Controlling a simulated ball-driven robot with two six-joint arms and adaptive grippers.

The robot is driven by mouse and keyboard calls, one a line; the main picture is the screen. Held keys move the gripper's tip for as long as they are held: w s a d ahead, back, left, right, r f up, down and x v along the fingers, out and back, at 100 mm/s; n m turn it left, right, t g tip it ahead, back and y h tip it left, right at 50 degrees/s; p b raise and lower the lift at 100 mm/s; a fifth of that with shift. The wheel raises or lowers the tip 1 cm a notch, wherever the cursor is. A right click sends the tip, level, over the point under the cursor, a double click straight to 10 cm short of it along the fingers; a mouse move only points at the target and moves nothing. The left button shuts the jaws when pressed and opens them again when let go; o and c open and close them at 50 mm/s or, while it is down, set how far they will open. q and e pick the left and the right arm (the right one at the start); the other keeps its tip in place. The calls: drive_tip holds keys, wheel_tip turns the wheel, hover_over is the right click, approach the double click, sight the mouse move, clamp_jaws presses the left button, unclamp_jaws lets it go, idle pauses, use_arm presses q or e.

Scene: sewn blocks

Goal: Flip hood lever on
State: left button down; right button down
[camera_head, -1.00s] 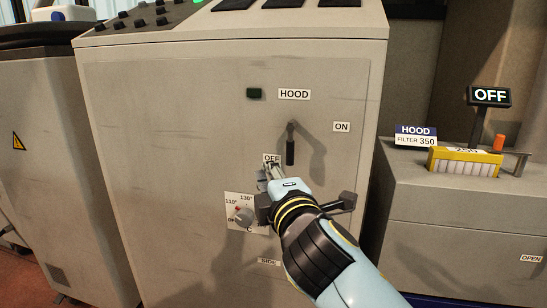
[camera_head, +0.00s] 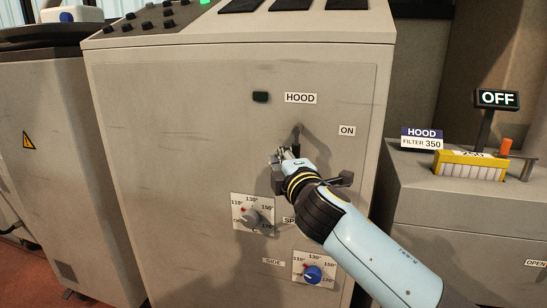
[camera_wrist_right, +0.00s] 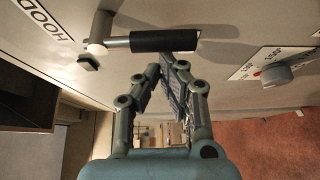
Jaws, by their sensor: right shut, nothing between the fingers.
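The hood lever (camera_head: 296,134) is on the panel of the grey cabinet, under the HOOD label (camera_head: 300,98) and left of the ON label (camera_head: 347,131). Its black handle hangs down, and my gripper hides the lower part in the head view. The handle (camera_wrist_right: 165,41) shows whole in the wrist view, with its metal pivot at the left. My right gripper (camera_head: 282,153) is shut and empty, with its fingertips (camera_wrist_right: 168,62) close beside the handle. I cannot tell whether they touch it. My left gripper is out of view.
A dark indicator (camera_head: 260,97) sits left of the HOOD label. A grey knob (camera_head: 250,217) and a blue knob (camera_head: 313,273) are lower on the panel. At right, an OFF display (camera_head: 497,98) stands by a yellow filter (camera_head: 470,156). The panel left of the lever is clear.

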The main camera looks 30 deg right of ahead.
idle(0.3)
drive_tip(key=shift+s+d+r+n+g+p, duration=0.45)
drive_tip(key=shift+s+d+p, duration=0.5)
drive_tip(key=shift+p, duration=1.35)
drive_tip(key=shift+s+d+r+n+g+p, duration=0.3)
drive_tip(key=shift+s+d+r+n+p, duration=0.6)
drive_tip(key=shift+p, duration=1.35)
drive_tip(key=shift+s+d+r+n+g+p, duration=0.3)
drive_tip(key=shift+s+d+p, duration=0.65)
drive_tip(key=shift+p, duration=1.35)
drive_tip(key=shift+s+a+f, duration=0.1)
drive_tip(key=shift+s+a, duration=0.1)
drive_tip(key=shift+a, duration=0.05)
